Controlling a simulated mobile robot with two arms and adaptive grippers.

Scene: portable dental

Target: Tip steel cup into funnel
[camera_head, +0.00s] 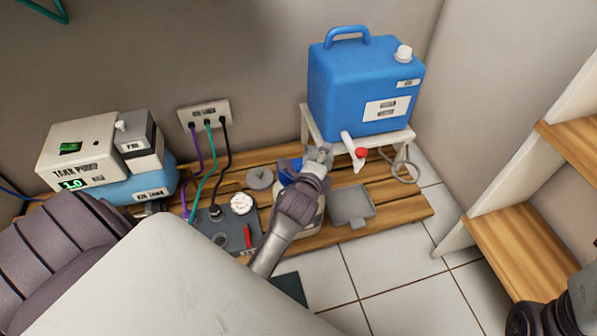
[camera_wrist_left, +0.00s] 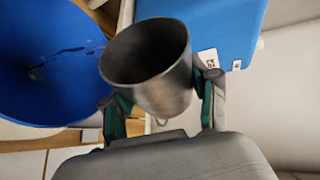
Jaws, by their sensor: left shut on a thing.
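My left gripper (camera_head: 318,160) is shut on the steel cup (camera_wrist_left: 165,85), with a finger on each side of it in the left wrist view (camera_wrist_left: 160,105). The cup's open mouth leans toward the upper left, and its inside looks dark. The wide blue funnel (camera_wrist_left: 40,95) is beside the cup on the left, with dark streaks near its middle. In the head view the blue funnel (camera_head: 287,168) is mostly hidden behind my gripper, above a pale container (camera_head: 308,215). Only part of my right arm shows at the lower right; its gripper is outside the frame.
A blue jug (camera_head: 345,85) with a red-handled tap stands on a white stand (camera_head: 402,137) behind my gripper. A grey tray (camera_head: 351,205) lies to the right on the slatted wood platform (camera_head: 405,200). A grey panel with cables and the tank pump (camera_head: 80,150) are left.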

